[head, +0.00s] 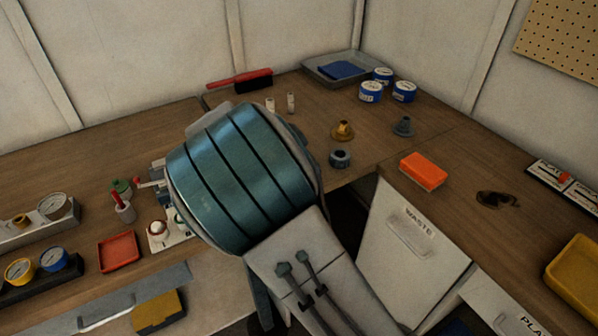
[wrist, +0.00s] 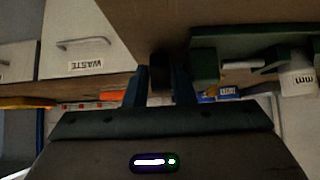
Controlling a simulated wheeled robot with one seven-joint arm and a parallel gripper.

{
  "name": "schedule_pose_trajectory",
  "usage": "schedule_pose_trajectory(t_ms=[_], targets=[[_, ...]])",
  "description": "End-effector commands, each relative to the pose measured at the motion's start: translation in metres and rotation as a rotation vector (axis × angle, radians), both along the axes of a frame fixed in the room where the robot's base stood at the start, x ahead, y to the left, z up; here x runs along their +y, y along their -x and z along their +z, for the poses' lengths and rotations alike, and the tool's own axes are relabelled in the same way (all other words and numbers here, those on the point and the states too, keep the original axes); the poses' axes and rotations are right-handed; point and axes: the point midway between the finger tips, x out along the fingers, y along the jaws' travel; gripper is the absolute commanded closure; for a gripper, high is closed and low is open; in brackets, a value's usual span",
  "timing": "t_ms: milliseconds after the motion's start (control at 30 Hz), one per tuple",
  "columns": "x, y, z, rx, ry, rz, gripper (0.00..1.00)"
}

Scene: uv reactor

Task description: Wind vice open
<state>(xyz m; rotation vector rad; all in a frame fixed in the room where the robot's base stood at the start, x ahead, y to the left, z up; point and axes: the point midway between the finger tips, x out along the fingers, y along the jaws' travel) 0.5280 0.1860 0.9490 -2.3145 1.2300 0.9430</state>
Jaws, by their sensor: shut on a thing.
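In the wrist view my gripper (wrist: 161,82) has its two dark fingers on either side of a dark, blocky piece (wrist: 160,62). It is shut on this piece, which looks like the end of the vice's handle or screw, though the shadow hides its shape. A dark green body (wrist: 205,58), apparently the vice, is just right of the fingers, with a pale bar beside it. In the head view my large teal arm link covers the middle, so the gripper and the vice are hidden there.
An orange sponge (head: 423,170), a grey nut-like part (head: 340,159) and a brass part (head: 342,131) lie on the bench right of my arm. A red tray (head: 119,251) and gauges (head: 54,259) are at left. A WASTE drawer (head: 410,237) is below the bench.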

Motion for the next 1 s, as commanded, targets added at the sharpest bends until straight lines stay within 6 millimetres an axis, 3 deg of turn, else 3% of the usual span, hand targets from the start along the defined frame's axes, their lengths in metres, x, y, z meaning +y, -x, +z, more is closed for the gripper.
schedule_pose_trajectory(t_ms=[33, 67, 100, 533, 1000], targets=[[0.001, -0.001, 0.002, -0.003, -0.001, 0.004, 1.0], [0.001, -0.001, 0.002, -0.003, -0.001, 0.004, 0.72], [0.001, -0.001, 0.002, -0.003, -0.001, 0.004, 0.68], [0.01, 0.005, 0.009, -0.002, -0.002, 0.004, 0.68], [0.068, 0.045, 0.079, -0.002, -0.004, 0.006, 0.68]])
